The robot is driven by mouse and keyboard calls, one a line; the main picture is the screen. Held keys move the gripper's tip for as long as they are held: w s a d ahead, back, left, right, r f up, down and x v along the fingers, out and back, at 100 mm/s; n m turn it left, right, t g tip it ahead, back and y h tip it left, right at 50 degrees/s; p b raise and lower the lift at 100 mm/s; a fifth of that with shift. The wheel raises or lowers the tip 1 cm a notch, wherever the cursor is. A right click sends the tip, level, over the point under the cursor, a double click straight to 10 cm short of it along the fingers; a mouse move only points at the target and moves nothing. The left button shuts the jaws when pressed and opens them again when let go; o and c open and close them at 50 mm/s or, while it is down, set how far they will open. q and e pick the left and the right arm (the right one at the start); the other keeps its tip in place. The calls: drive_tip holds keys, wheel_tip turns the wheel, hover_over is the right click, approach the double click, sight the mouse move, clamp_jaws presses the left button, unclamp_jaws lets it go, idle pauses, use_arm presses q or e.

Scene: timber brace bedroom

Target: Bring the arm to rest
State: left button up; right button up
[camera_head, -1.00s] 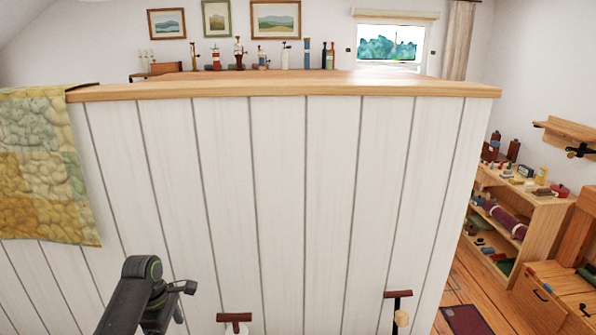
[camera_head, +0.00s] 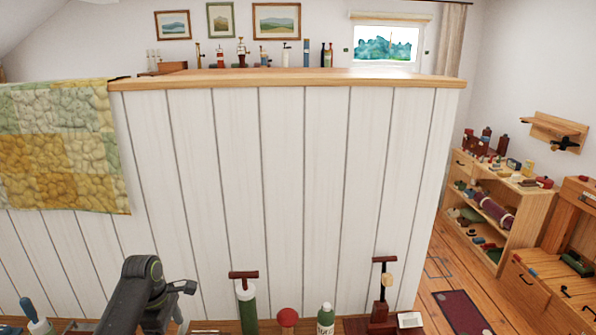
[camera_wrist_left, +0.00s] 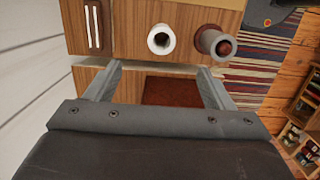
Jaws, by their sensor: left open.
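My left arm enters the head view at the bottom left, in front of the white panelled wall; its gripper jaws cannot be made out there. In the left wrist view my left gripper (camera_wrist_left: 160,78) is open, its two grey fingers apart with nothing held between them. Beyond the fingers lie a wooden surface (camera_wrist_left: 125,20), a white round piece with a dark hole (camera_wrist_left: 160,40) and a grey round piece with a red-brown centre (camera_wrist_left: 213,42). A dark red-brown patch (camera_wrist_left: 170,91) shows between the fingers. My right gripper is not in view.
Along the bottom of the head view stand a green pump with a red-brown handle (camera_head: 247,305), a red knob (camera_head: 288,317), a green bottle (camera_head: 325,318) and a wooden tool (camera_head: 381,300). A quilt (camera_head: 60,150) hangs at left. Shelves (camera_head: 495,210) and open floor lie right.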

use_arm(q)
drive_tip(key=s+f+m+t+y, duration=0.1)
drive_tip(key=s+f+m, duration=0.4)
drive_tip(key=s, duration=0.4)
drive_tip(key=s+f+m+t, duration=0.1)
drive_tip(key=s+f+m, duration=0.3)
drive_tip(key=s, duration=0.5)
drive_tip(key=s+r+m+t+y, duration=0.1)
drive_tip(key=s+r+m, duration=0.25)
drive_tip(key=s, duration=0.55)
drive_tip(key=s+r+m+t+y, duration=0.15)
drive_tip(key=s+m, duration=0.35)
drive_tip(key=s, duration=0.5)
wheel_tip(320, 180, down, 31)
drive_tip(key=a+g+b, duration=0.2)
drive_tip(key=b, duration=0.5)
drive_tip(key=s+d+f+b, duration=0.1)
drive_tip(key=s+f+b, duration=0.2)
drive_tip(key=s+f, duration=0.4)
drive_tip(key=s+f+g+h+b, duration=0.1)
drive_tip(key=s+f+b, duration=0.3)
drive_tip(key=f, duration=1.2)
drive_tip(key=s, duration=0.4)
drive_tip(key=shift+d, duration=0.4)
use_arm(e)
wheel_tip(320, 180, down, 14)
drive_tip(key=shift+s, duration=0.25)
